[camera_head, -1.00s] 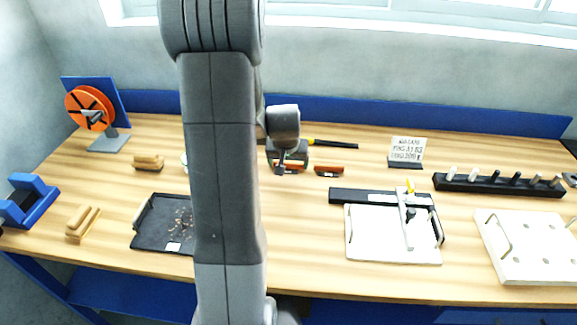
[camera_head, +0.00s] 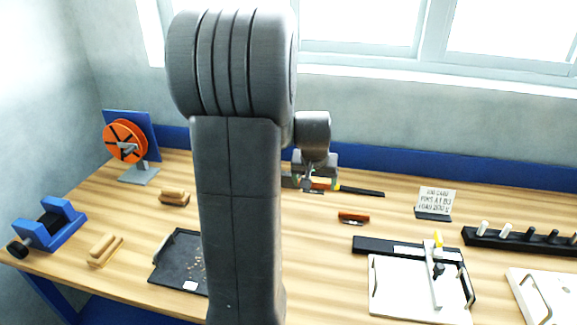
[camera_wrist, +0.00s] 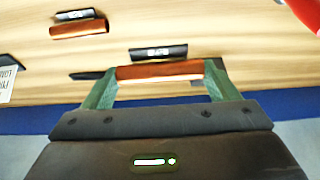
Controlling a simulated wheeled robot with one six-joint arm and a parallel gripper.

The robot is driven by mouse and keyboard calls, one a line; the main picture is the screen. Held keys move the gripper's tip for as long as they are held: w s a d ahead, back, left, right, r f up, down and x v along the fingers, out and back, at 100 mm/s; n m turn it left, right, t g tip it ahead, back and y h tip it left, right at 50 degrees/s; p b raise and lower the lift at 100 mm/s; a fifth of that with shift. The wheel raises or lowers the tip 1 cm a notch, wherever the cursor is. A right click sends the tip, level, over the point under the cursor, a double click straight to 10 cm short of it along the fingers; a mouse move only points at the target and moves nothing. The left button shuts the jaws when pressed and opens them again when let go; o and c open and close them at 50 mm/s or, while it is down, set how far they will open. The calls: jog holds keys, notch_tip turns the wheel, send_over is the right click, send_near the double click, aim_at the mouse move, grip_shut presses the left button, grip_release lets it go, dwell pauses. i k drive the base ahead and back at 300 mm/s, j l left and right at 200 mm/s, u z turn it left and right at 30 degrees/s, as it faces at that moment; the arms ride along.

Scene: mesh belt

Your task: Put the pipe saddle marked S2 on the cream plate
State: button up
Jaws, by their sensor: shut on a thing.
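My gripper (camera_wrist: 158,92) has green fingers and is shut on a copper-brown pipe saddle (camera_wrist: 160,71), held crosswise between the fingertips. The held saddle (camera_head: 320,184) also shows in the head view, near the back of the bench beside my arm. Its marking cannot be read. A black label block (camera_wrist: 158,53) lies just beyond it in the wrist view; whether they touch is unclear. A second brown saddle (camera_wrist: 79,31) lies on the bench with its own label block, and it also shows in the head view (camera_head: 353,219).
A white board with a clamp (camera_head: 400,290) stands front right, beside a white holed board (camera_head: 545,296). A black peg rack (camera_head: 490,238) and a sign (camera_head: 435,202) are behind. A dark tray (camera_head: 175,265), wooden blocks (camera_head: 105,249) and an orange reel (camera_head: 124,142) are left.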

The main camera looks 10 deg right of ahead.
aim_at(400, 272)
jog(key=k, duration=1.5)
